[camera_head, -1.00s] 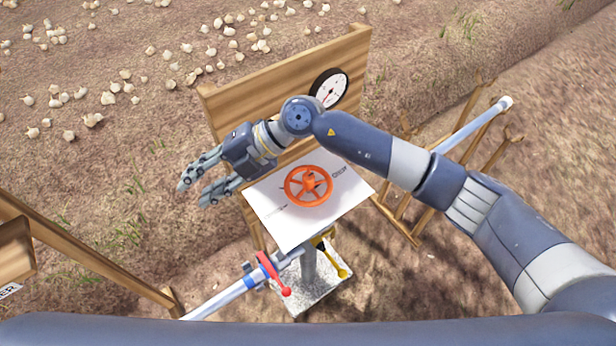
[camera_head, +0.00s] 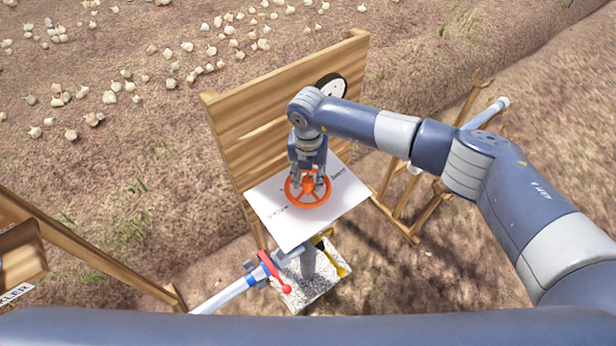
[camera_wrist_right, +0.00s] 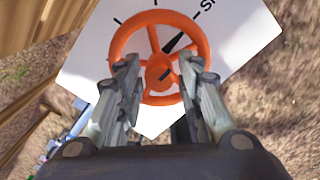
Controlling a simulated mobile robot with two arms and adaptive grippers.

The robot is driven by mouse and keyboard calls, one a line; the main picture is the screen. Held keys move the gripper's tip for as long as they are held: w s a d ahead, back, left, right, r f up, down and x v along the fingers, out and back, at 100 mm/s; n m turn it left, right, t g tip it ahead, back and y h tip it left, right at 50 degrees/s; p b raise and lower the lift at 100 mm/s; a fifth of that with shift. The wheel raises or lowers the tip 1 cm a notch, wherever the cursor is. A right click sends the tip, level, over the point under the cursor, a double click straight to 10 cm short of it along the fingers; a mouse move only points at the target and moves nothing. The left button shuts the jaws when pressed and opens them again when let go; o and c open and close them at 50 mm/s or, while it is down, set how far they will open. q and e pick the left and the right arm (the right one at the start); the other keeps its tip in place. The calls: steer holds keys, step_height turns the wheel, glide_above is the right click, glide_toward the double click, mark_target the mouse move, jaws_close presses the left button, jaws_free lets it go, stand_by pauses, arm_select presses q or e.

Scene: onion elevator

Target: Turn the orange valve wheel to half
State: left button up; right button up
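The orange valve wheel (camera_head: 308,197) lies on a white marked plate (camera_head: 285,228) on a post. My right gripper (camera_head: 309,186) is over the wheel, pointing down at it. In the right wrist view the orange wheel (camera_wrist_right: 161,42) shows in front of the right gripper (camera_wrist_right: 163,85). Its two fingers are apart, one on each side of the hub, near the lower part of the rim. I cannot tell whether they touch it. A black pointer (camera_wrist_right: 174,42) on the wheel points up and right, toward partly cut-off lettering. My left gripper is not in view.
A wooden board (camera_head: 250,110) with a round gauge (camera_head: 331,86), partly hidden by my arm, stands behind the plate. Below are a red-handled valve (camera_head: 273,272) on a pipe and a yellow handle (camera_head: 333,258). Wooden supports stand right and left.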

steer(key=shift+f, duration=1.25)
steer(key=c, duration=0.8)
steer(key=shift+f+n+b, duration=0.15)
steer(key=shift+n+b, duration=0.35)
steer(key=shift+b, duration=0.05)
steer(key=n+b, duration=1.3)
steer(key=b, duration=0.5)
steer(key=shift+n, duration=0.3)
steer(key=shift+n+b, duration=1.6)
steer(key=shift+r, duration=0.2)
steer(key=o, duration=0.8)
